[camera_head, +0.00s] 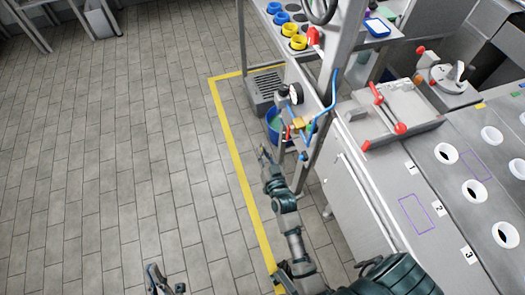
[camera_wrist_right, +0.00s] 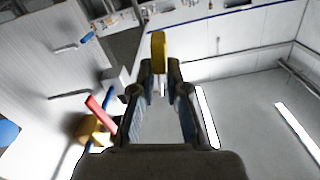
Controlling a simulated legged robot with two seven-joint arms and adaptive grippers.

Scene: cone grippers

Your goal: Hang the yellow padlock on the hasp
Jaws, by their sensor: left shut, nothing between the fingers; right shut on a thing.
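The yellow padlock (camera_wrist_right: 158,45) shows in the right wrist view between my right fingertips, seen as a narrow yellow upright body. My right gripper (camera_wrist_right: 158,68) is shut on it. In the head view my right gripper (camera_head: 264,151) is left of the panel post, near the blue bucket, and I cannot make out the padlock there. My left gripper (camera_head: 166,280) is low at the bottom edge of the head view, shut and empty, well away from the post. I cannot pick out the hasp clearly in either view.
A brass-yellow valve (camera_head: 298,123) with blue piping and a gauge (camera_head: 295,93) is on the post. A blue bucket (camera_head: 272,126) stands behind it. A grey bench (camera_head: 440,190) with round holes fills the right.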

